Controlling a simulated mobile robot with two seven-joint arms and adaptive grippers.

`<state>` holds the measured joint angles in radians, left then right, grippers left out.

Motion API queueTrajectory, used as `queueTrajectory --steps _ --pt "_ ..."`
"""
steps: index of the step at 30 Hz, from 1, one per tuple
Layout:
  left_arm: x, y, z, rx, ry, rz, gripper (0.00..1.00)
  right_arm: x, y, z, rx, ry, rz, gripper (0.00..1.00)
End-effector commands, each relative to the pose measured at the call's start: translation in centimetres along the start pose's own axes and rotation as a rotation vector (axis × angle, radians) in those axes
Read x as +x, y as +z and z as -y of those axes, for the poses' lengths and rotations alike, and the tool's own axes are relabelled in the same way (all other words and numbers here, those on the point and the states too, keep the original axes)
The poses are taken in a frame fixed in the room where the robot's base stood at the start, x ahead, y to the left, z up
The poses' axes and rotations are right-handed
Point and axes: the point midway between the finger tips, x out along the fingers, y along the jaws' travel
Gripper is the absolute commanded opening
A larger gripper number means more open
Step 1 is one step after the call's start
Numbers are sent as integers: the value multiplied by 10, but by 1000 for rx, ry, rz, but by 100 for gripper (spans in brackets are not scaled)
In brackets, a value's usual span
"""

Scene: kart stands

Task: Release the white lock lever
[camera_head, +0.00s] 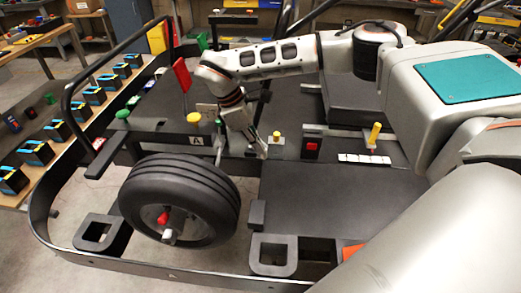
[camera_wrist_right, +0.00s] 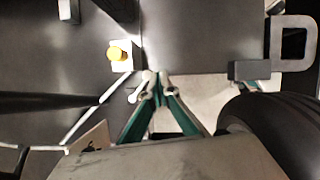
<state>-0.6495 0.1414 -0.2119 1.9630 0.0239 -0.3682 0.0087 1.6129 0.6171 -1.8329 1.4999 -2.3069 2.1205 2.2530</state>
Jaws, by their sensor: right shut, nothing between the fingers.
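My right gripper (camera_head: 264,152) reaches down from its arm to the middle of the kart, over the dark panel to the right of the plate marked A. In the right wrist view its green fingers meet at the tips (camera_wrist_right: 158,78), with nothing seen between them. A thin pale lever (camera_head: 219,150) stands just right of the A plate, behind the wheel, apart from the fingers. In the wrist view a short pale rod piece (camera_wrist_right: 134,95) lies left of the fingertips; I cannot tell whether it is the white lock lever or whether it touches. My left gripper is not in view.
A yellow-handled part (camera_head: 374,134) and a red lever (camera_head: 182,75) stand up nearby. The dark flat panel (camera_head: 330,205) is clear.

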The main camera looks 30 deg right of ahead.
Motion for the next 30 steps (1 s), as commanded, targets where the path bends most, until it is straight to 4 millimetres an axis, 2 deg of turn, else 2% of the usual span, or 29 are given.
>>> queueTrajectory --steps 9,15,21,30 --pt "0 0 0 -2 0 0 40 -66 0 -1 2 4 -1 0" --pt "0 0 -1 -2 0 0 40 -92 0 0 1 2 -1 0" --pt "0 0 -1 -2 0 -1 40 -101 0 0 1 1 0 0" --pt "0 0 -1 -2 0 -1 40 -101 0 0 1 1 0 0"
